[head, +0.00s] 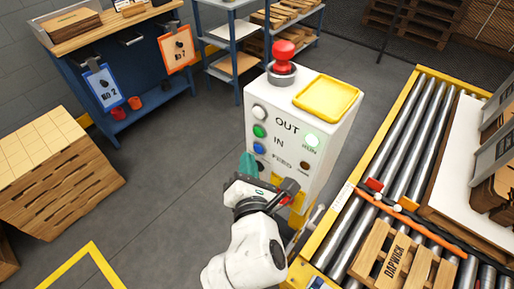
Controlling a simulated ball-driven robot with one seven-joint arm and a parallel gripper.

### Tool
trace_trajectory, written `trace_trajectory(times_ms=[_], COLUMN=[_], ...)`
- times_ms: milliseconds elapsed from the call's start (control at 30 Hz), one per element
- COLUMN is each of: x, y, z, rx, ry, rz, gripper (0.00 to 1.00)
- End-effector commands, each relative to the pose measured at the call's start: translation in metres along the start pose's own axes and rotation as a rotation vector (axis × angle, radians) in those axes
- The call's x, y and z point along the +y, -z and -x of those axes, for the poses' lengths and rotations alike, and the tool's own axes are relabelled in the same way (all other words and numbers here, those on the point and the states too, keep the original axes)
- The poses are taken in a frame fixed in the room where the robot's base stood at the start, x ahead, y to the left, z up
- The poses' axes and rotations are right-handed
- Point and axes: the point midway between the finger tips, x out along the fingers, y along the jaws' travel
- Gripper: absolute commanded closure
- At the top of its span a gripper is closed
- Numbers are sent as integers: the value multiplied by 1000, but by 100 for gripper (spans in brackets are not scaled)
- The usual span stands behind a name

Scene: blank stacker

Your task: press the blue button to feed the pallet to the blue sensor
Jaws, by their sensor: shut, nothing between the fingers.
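The white control box (318,118) stands in the middle of the head view. The blue button (259,148) is on its front face, below a green and a white button. My gripper (249,163) is shut and empty, its teal fingertips just below and left of the blue button. A gap or contact between them cannot be told. A wooden pallet (393,258) marked DAPWICK lies on the roller conveyor (345,232) at lower right. I cannot make out the blue sensor for certain. A dark button (260,165) is partly behind the fingertips.
A red mushroom button (283,52) and a yellow tray (327,98) top the box. A wooden stack (62,170) stands left, a blue workbench (130,68) behind. A white board (458,160) lies over the conveyor. Grey floor is clear left of my gripper.

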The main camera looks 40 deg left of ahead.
Motion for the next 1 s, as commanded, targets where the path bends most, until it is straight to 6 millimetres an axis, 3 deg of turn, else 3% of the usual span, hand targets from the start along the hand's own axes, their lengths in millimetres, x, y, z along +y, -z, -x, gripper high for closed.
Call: trace_trajectory(times_ms=[333, 1000], x=[2, 26], y=[3, 26], z=[2, 35], rx=[2, 1], ry=[-1, 0], rz=[1, 0], gripper=[100, 100])
